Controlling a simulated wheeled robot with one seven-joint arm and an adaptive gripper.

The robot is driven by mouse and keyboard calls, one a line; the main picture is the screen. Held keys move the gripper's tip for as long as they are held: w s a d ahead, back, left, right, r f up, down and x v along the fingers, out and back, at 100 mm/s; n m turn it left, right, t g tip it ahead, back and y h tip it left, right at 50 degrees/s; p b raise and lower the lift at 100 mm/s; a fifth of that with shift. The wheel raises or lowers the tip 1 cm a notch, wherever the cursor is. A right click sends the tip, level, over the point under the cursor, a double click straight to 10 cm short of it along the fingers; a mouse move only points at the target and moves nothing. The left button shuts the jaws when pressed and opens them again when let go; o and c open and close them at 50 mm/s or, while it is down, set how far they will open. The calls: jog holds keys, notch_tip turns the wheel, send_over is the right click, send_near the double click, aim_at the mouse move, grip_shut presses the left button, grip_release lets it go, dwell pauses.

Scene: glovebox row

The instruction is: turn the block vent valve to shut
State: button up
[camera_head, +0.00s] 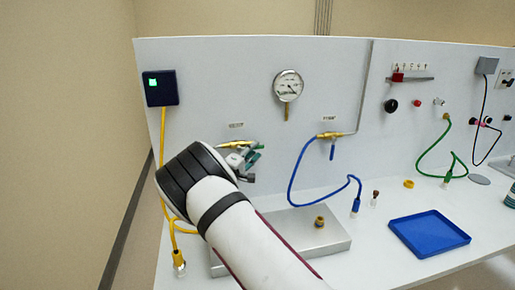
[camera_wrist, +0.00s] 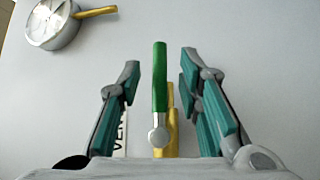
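The block vent valve has a green lever handle (camera_wrist: 160,80) with a silver pivot and a brass body (camera_wrist: 171,105) behind it. The handle runs roughly in line with the brass body. A partly hidden label beside it shows "VEN". In the wrist view, my gripper (camera_wrist: 163,85) is open, with one finger on each side of the handle and visible gaps to both. In the head view, my gripper (camera_head: 247,160) is at the left brass valve (camera_head: 238,144) on the panel, and my arm hides much of the handle there.
A gauge (camera_head: 288,86) is above and right of the valve; it also shows in the wrist view (camera_wrist: 54,24). A second brass valve (camera_head: 328,136) with a blue handle and hose stands to the right. Below are a metal plate (camera_head: 332,243) and a blue tray (camera_head: 430,234).

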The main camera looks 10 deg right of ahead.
aim_at(258, 147)
jog(key=shift+x, duration=1.6)
grip_shut()
